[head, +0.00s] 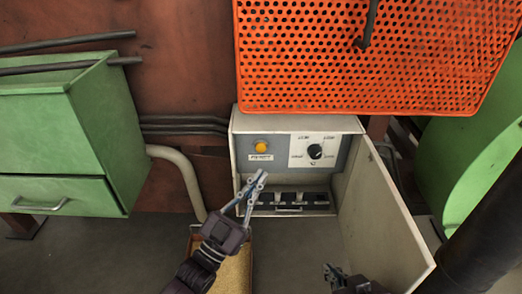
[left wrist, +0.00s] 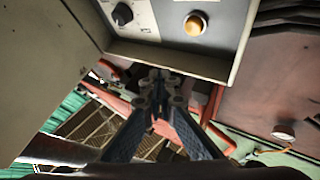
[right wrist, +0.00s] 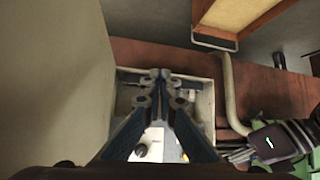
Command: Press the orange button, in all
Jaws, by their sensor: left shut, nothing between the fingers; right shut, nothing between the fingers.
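The orange button (head: 260,147) is on the upper left of the grey panel inside an open control box (head: 242,124). It also shows in the left wrist view (left wrist: 195,24), near the top edge. My left gripper (head: 262,174) is shut and empty, just below the button in the head view and apart from it in the left wrist view. My right gripper (head: 330,268) is low in the head view, near the box's open door (head: 385,220). In the right wrist view its fingers (right wrist: 160,75) are together with nothing between them.
A black rotary knob (head: 315,151) is right of the button. Switches (head: 290,198) sit below the panel. An orange perforated guard (head: 370,60) hangs above the box. A green cabinet (head: 60,140) stands left. A tray (head: 240,268) with a tan surface is below.

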